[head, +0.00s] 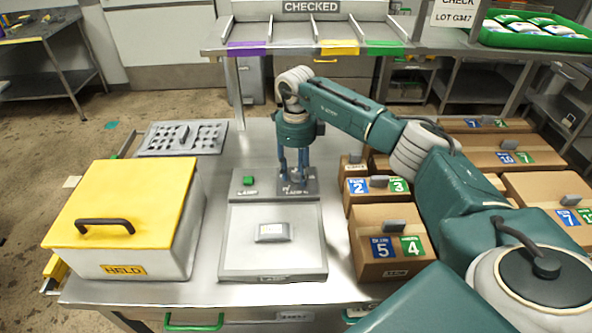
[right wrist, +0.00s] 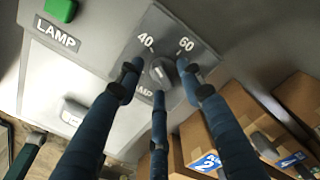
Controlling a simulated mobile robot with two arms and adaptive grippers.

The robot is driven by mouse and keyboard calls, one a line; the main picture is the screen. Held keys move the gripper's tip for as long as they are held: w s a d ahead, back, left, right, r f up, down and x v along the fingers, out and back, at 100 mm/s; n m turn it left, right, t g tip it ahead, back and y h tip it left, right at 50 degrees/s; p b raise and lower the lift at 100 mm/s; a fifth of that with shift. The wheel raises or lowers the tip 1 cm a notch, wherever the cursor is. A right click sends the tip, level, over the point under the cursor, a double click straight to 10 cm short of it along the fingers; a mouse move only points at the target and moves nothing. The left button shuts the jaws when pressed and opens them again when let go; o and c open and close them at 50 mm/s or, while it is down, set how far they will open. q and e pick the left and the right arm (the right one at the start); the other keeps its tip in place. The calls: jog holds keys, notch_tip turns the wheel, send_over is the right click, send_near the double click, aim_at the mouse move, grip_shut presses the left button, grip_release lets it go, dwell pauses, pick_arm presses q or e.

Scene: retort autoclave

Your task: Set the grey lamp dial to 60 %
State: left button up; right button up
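The grey lamp dial (right wrist: 161,71) sits on a grey plate (right wrist: 178,38) marked 40 on the left and 60 on the right in the right wrist view. I cannot tell its exact setting. My right gripper (head: 294,181) points down over the back right of the lamp unit (head: 228,232). In the right wrist view its three fingers (right wrist: 157,80) surround the dial, apart from each other, with a visible gap on the left side. Whether the right finger touches the dial is unclear. The fingers mostly hide the dial in the head view. My left gripper is not in view.
A green button (head: 248,181) is left of the dial. A yellow-lidded HELD box (head: 125,205) stands left, a perforated metal tray (head: 180,138) behind it. Numbered cartons (head: 390,243) crowd the right side. A raised shelf (head: 300,48) spans the back.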

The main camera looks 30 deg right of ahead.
grip_shut()
jog(key=shift+m, duration=0.3)
jog(key=m, duration=0.6)
jog(key=shift+w+r, duration=0.1)
jog(key=shift+w, duration=0.1)
jog(key=m, duration=0.3)
jog(key=shift+w+m, duration=0.1)
jog(key=shift+m, duration=1.9)
jog(key=shift+w+m, duration=0.1)
jog(key=shift+m, duration=0.2)
grip_release()
